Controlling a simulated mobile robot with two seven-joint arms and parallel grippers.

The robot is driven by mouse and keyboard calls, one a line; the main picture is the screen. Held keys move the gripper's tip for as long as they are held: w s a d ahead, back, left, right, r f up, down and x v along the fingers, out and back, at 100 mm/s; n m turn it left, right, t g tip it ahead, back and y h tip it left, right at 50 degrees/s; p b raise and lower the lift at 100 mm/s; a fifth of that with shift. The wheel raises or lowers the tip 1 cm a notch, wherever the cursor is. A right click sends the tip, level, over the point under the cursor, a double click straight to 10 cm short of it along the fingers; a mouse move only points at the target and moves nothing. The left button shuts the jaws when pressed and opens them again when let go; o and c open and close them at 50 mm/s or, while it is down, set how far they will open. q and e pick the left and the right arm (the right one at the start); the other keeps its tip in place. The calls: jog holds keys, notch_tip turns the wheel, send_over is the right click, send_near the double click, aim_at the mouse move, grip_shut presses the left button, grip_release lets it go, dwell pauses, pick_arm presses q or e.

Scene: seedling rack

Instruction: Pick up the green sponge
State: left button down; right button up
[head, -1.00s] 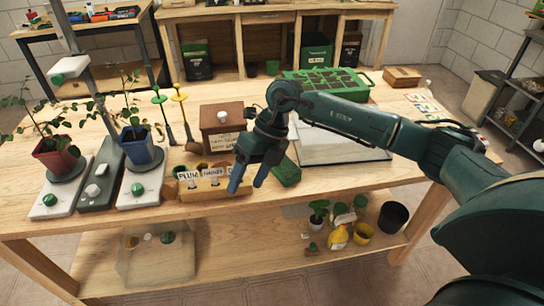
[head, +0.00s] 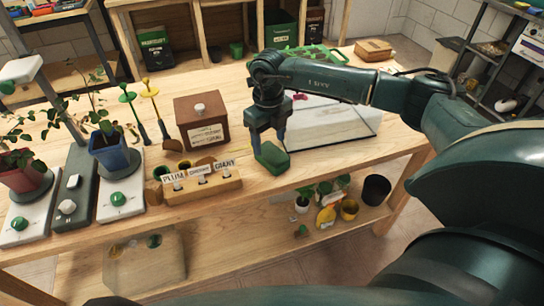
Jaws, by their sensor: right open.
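The green sponge (head: 272,159) lies on the wooden table (head: 340,164), right of the labelled wooden block and in front of the clear-sided case. My right gripper (head: 268,143) points down right at the sponge, with its fingers apart. One finger is at the sponge's left edge and the other behind its right side. I cannot tell whether they touch it. My left gripper is out of view.
The wooden label block (head: 203,186) stands close on the left, with a brown box (head: 201,121) behind it. The clear-sided case (head: 335,124) is close behind the sponge. Potted plants on scales (head: 122,196) stand further left. Table at the right is bare.

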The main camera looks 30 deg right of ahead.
aim_at(269, 151)
notch_tip(269, 151, down, 5)
jog(key=shift+w+d+f+p, duration=0.1)
jog(key=shift+w+p, duration=0.05)
jog(key=shift+p, duration=0.15)
jog(key=shift+c, duration=0.3)
jog(key=c, duration=0.7)
jog(key=shift+r+b, duration=0.35)
jog(key=shift+r, duration=4.75)
